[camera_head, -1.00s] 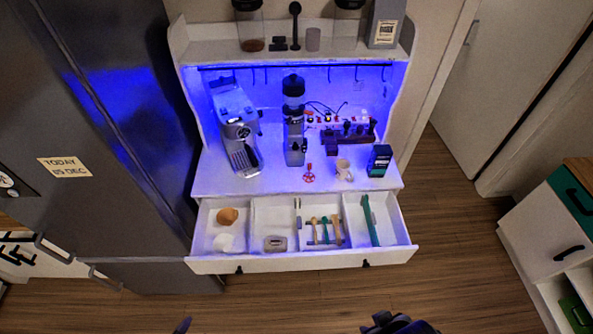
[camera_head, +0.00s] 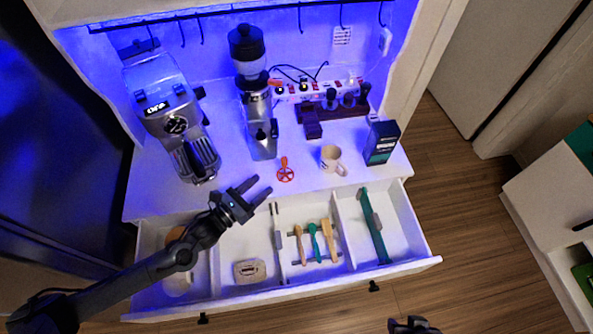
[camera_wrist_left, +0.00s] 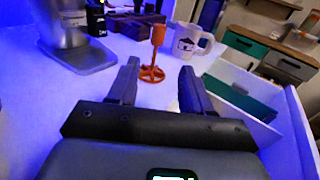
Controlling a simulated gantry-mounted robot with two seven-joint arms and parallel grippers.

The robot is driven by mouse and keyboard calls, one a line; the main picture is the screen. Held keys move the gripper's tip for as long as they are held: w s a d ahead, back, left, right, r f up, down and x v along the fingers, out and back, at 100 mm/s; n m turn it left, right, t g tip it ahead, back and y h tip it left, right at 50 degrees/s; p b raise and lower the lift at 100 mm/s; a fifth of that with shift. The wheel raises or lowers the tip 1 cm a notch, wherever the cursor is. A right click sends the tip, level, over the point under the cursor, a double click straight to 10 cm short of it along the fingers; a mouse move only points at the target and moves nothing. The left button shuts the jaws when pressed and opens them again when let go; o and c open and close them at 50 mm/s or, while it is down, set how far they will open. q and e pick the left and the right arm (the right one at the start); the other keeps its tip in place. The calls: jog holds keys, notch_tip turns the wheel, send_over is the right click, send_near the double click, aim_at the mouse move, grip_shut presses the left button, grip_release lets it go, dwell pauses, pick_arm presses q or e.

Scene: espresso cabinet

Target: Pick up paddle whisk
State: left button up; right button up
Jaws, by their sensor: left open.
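The paddle whisk (camera_head: 285,172) is orange-red, with a handle and a round spoked end. It rests on the white counter near its front edge, left of the white mug (camera_head: 331,158). In the left wrist view the whisk (camera_wrist_left: 153,72) stands upright on its spoked end, beyond and between my fingertips. My left gripper (camera_head: 263,187) is open and empty, just left of the whisk and apart from it, over the front edge of the counter. Part of my right gripper (camera_head: 413,326) shows at the bottom edge; its jaws cannot be made out.
An open drawer (camera_head: 300,292) below holds brushes (camera_head: 314,241), a green tool (camera_head: 374,226) and other items. A grinder (camera_head: 258,120) and an espresso machine (camera_head: 172,120) stand behind and left. A dark box (camera_head: 381,143) stands right of the mug.

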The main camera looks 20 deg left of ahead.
aim_at(282, 164)
pick_arm(q)
jog(key=x, duration=0.5)
jog(key=shift+w+a+r, duration=0.2)
jog(key=shift+r, duration=0.2)
jog(key=shift+p+x, duration=0.35)
jog(key=shift+x, duration=2.8)
jog(key=shift+c, duration=0.5)
grip_shut()
